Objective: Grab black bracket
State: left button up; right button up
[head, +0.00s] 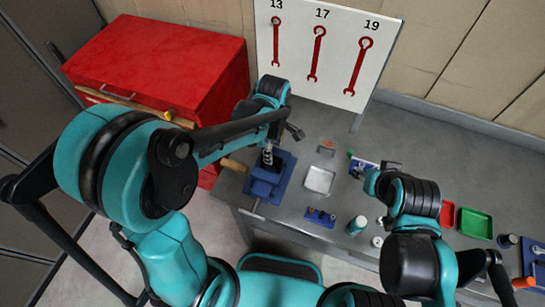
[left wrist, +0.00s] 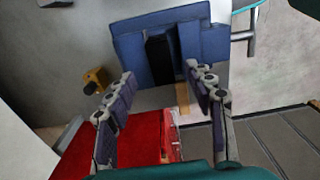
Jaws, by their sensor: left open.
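The blue vise (head: 264,184) stands on the grey bench, with a wooden handle (head: 234,165) at its left. In the left wrist view the vise (left wrist: 128,48) has a dark upright piece (left wrist: 159,62) between its blue blocks. This may be the black bracket, but I cannot be sure. My left gripper (head: 281,142) is open, by the vise's far side. Its two fingers (left wrist: 161,78) are spread, with nothing gripped between them. My right gripper (head: 380,172) is over the bench at the right, partly hidden by its wrist; its jaws are unclear.
A red cabinet (head: 165,62) stands at the left. A white board (head: 335,50) with red wrench outlines stands behind. A silver tray (head: 319,180), blue holder (head: 320,217), green tray (head: 476,223) and red tray (head: 447,213) sit on the bench.

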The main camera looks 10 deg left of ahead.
aim_at(277, 161)
pick_arm(q)
jog(key=f, duration=0.3)
jog(key=f+b, duration=0.1)
jog(key=f, duration=0.1)
jog(key=shift+a+f, duration=0.25)
jog(key=shift+f, duration=0.05)
jog(key=shift+c, duration=0.2)
grip_shut()
